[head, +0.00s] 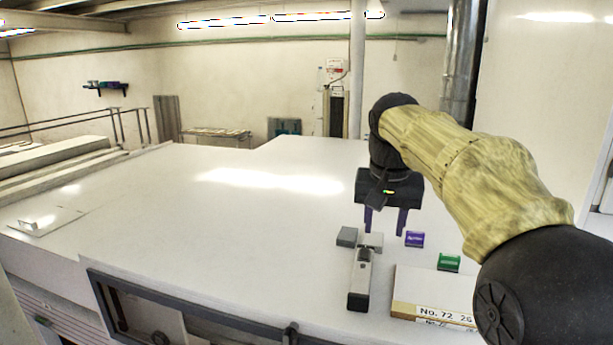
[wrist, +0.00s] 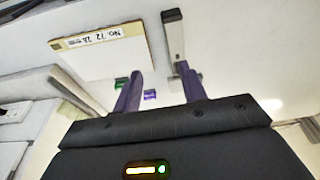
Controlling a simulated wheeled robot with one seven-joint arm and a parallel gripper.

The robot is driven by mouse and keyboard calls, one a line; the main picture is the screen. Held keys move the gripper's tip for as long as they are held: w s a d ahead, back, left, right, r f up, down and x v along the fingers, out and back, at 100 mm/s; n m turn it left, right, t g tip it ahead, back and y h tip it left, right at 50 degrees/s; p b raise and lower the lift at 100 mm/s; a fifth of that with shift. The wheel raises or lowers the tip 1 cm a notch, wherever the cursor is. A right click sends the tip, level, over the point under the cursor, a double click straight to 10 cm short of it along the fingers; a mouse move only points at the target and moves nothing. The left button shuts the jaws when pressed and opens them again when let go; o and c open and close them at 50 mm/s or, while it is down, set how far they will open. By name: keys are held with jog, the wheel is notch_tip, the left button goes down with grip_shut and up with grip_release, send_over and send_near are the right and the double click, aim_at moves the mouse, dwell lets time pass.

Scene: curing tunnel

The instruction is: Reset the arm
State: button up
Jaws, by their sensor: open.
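My gripper (head: 386,219) is open, with two purple fingers pointing down over the white tabletop (head: 230,212). Nothing shows between the fingers. In the wrist view my gripper (wrist: 160,88) also shows its fingers apart and empty. A grey and black tool-like object (head: 361,275) lies on the tabletop just below and in front of the fingers; it also shows in the wrist view (wrist: 174,38). Whether the fingertips touch anything is hard to tell.
A purple box (head: 414,239) and a green box (head: 449,262) stand right of my gripper. A board labelled "No. 72" (head: 430,285) lies at the front right. A small grey block (head: 347,236) sits left of the fingers.

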jog(key=s+f, duration=0.3)
jog(key=f, duration=0.4)
jog(key=s+f+n, duration=0.1)
jog(key=s+f, duration=0.3)
jog(key=f, duration=0.4)
jog(key=s+f+n, duration=0.1)
jog(key=s+f, duration=0.2)
jog(key=f, duration=0.4)
jog(key=shift+s+d+f+y, duration=0.15)
jog(key=shift+d+f+y, duration=0.05)
jog(key=shift+y, duration=0.1)
jog(key=s+f+b, duration=0.6)
jog(key=s+f, duration=0.1)
jog(key=f, duration=0.5)
jog(key=shift+s+d+f+n, duration=0.2)
jog(key=shift+s+d+n, duration=0.05)
jog(key=shift+s+n, duration=0.15)
